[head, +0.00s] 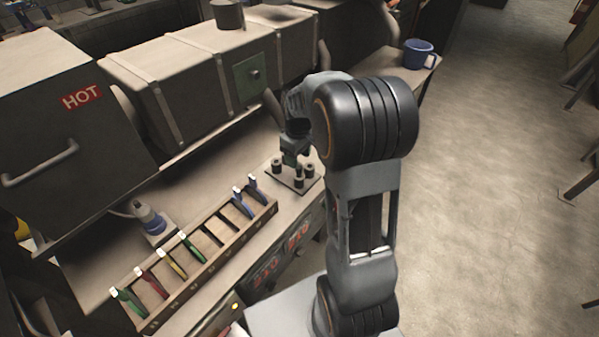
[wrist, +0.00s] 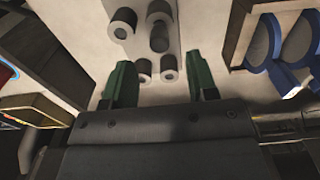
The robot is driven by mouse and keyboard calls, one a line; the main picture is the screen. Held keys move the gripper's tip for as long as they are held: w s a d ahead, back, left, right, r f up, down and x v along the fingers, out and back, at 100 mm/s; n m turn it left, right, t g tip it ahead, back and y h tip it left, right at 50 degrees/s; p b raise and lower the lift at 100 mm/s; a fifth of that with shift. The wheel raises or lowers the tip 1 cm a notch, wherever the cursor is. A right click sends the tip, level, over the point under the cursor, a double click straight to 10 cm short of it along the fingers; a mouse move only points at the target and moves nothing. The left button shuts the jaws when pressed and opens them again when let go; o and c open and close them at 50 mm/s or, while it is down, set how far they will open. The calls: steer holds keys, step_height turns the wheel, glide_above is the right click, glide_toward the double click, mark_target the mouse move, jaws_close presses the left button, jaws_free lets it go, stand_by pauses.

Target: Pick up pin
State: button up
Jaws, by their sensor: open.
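Several short dark grey cylinders with pale round ends, which look like the pins, stand on a light plate (head: 289,180). In the wrist view, two of them, a left pin (wrist: 143,69) and a right pin (wrist: 168,69), show between the fingertips in the picture. Others, such as the far left pin (wrist: 122,24), lie beyond the fingertips. My gripper (wrist: 159,72) is open and empty, its two green fingers apart. In the head view my gripper (head: 293,157) is over the back of the plate, and part of it is hidden by my arm.
A wooden rack (head: 208,262) with several coloured-handled tools stands left of the plate. Blue-handled tools (wrist: 265,50) show close on the right in the wrist view. A metal box (head: 200,80) and a HOT-labelled box (head: 70,130) stand behind. A blue mug (head: 418,54) stands at the far right.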

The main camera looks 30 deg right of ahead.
mark_target(299, 166)
steer(key=shift+s+f+p, duration=0.1)
steer(key=shift+f+p, duration=0.35)
steer(key=shift+f, duration=2.2)
jaws_close()
